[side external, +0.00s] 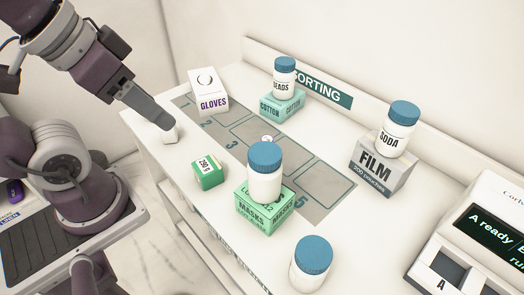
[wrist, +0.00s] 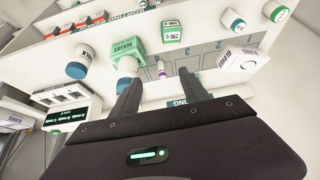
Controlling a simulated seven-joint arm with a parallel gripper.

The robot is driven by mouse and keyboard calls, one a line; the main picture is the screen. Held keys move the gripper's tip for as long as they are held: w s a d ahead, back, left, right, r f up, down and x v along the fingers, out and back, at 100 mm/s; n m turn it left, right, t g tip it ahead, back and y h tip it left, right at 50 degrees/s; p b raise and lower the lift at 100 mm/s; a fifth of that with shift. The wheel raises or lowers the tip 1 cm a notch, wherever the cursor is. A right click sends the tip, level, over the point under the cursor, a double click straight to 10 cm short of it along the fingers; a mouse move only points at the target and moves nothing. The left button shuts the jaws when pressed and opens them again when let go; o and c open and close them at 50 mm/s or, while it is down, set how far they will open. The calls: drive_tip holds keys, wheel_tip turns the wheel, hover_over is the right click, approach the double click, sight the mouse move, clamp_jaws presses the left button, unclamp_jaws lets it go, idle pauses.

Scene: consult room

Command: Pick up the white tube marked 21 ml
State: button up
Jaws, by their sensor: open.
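A small white item with a purple part (side external: 267,139) lies on the grey mat, partly behind the blue-capped bottle on the MASKS box. It also shows in the wrist view (wrist: 162,71), between and beyond my fingertips. It may be the tube, but I cannot read any 21 ml mark. My gripper (side external: 166,124) is at the left end of the counter in the side view, its finger in front of a small white object (side external: 170,136). In the wrist view my gripper (wrist: 158,83) has its fingers apart with nothing between them.
A green MASKS box (side external: 264,210) carries a blue-capped bottle (side external: 265,180). Another blue-capped bottle (side external: 309,270) stands at the front.

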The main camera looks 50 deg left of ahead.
drive_tip(key=w+r+m+g, duration=0.2)
drive_tip(key=w+r+m, duration=0.5)
drive_tip(key=w+r, duration=0.1)
drive_tip(key=w+d+f+m+g, duration=0.1)
drive_tip(key=w+f+m+g, duration=0.1)
drive_tip(key=w+m, duration=0.5)
drive_tip(key=w+f+m+g, duration=0.2)
drive_tip(key=w+m, duration=0.5)
drive_tip(key=w, duration=0.1)
drive_tip(key=f, duration=3)
drive_tip(key=shift+w+d+f, duration=0.1)
drive_tip(key=shift+w+f, duration=0.05)
drive_tip(key=shift+w, duration=0.1)
clamp_jaws()
